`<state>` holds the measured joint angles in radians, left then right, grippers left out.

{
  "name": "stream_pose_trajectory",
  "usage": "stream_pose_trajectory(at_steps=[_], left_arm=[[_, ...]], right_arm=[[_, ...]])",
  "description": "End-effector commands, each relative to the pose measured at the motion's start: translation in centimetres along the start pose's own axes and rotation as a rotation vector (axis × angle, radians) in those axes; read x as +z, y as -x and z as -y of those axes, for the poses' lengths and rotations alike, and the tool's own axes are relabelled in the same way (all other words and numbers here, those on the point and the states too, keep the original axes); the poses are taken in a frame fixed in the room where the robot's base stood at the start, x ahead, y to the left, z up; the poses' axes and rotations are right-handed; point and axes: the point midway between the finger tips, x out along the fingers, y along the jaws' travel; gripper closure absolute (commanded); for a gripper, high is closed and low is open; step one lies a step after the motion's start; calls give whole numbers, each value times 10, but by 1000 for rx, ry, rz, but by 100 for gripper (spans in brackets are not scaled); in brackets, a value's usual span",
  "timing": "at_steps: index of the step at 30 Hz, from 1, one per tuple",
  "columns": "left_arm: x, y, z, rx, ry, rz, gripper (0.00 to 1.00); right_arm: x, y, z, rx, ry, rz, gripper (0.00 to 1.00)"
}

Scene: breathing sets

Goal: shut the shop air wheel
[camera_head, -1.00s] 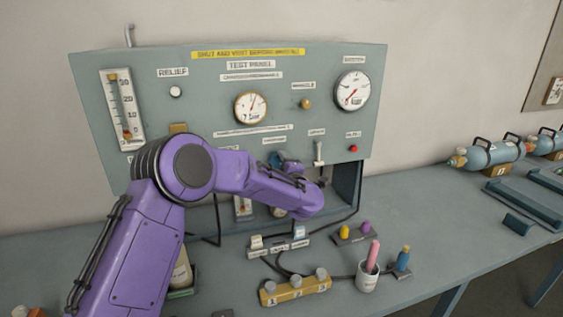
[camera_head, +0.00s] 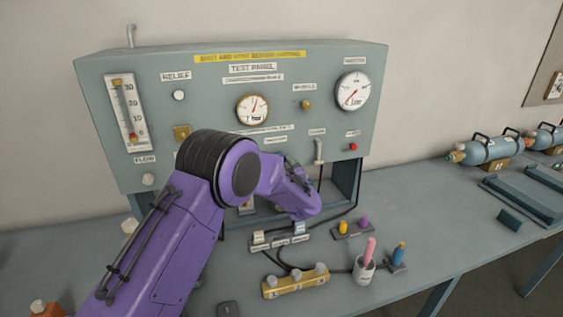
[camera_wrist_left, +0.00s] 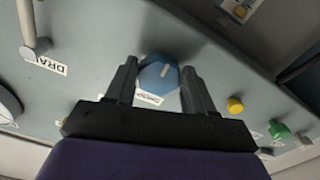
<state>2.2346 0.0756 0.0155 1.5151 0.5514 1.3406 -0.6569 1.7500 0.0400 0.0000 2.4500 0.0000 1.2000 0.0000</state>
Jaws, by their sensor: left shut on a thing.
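My left gripper (camera_wrist_left: 158,70) is shut on this wheel, one finger on each side. In the head view my purple left arm reaches to the lower right part of the test panel (camera_head: 220,95). The arm hides the wheel and the fingertips there. My right gripper is in neither view.
Gauges, a lever and small knobs sit around the panel. On the bench below are a numbered yellow block (camera_head: 296,284), a white cup (camera_head: 364,273) with a pink item, and a blue bottle (camera_head: 398,257). Blue cylinders (camera_head: 487,151) lie far right.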

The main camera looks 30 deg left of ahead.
Motion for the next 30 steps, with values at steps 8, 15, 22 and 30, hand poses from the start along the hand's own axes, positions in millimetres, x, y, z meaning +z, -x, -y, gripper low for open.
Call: stream_pose_trajectory(at_steps=[8,15,22,30], left_arm=[[-6,-1,-1,2,-260,-8,77],[-6,-1,0,1,-488,-9,77],[-7,-1,0,2,-705,-11,77],[-8,-2,1,-1,-959,-13,77]], right_arm=[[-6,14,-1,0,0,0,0],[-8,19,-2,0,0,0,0],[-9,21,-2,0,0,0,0],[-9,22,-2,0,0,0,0]])
